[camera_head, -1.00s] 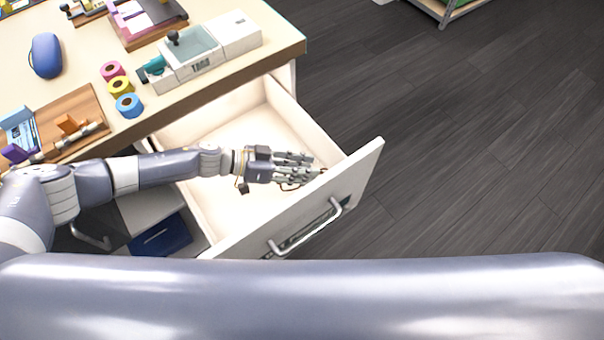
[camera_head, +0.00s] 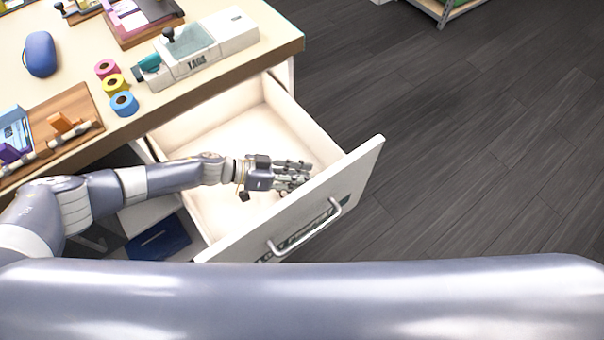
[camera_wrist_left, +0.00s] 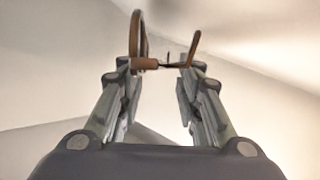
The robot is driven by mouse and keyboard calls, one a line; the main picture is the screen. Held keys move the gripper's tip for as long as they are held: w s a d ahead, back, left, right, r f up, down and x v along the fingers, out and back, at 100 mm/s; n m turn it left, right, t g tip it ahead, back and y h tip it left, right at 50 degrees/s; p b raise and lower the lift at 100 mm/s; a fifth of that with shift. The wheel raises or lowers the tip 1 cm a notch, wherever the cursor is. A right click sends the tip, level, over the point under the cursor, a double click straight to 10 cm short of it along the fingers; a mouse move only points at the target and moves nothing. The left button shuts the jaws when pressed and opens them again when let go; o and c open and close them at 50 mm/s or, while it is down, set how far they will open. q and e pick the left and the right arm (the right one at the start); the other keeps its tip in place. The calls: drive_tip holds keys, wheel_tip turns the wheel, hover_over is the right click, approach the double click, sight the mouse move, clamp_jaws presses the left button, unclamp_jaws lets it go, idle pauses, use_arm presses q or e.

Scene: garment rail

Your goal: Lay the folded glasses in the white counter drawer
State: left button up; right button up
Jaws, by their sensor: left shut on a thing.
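The white counter drawer (camera_head: 275,118) stands pulled open below the counter, its front panel with a metal handle toward the lower right. My left gripper (camera_head: 302,175) is inside the drawer's outline, near the inner side of the front panel. In the left wrist view, my left gripper (camera_wrist_left: 161,72) is shut on the folded glasses (camera_wrist_left: 144,63). They have brown frames and stick out past the fingertips, with pale drawer walls behind. In the head view the glasses are mostly hidden by the fingers. I cannot tell whether they touch the drawer floor. My right gripper is not in view.
The counter (camera_head: 205,95) carries a label device (camera_head: 200,52), tape rolls (camera_head: 115,84), a blue mouse (camera_head: 41,54) and a wooden tray (camera_head: 70,120). A dark blue item (camera_head: 158,242) lies low, left of the drawer. Most of the drawer floor looks clear.

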sight(275, 182)
use_arm(q)
drive_tip(key=o, duration=0.8)
drive_tip(key=shift+o, duration=0.2)
drive_tip(key=shift+r, duration=0.35)
drive_tip(key=shift+r+p, duration=0.5)
drive_tip(key=shift+p, duration=0.05)
drive_tip(key=v, duration=0.7)
drive_tip(key=shift+a+f, duration=0.15)
drive_tip(key=shift+a, duration=0.1)
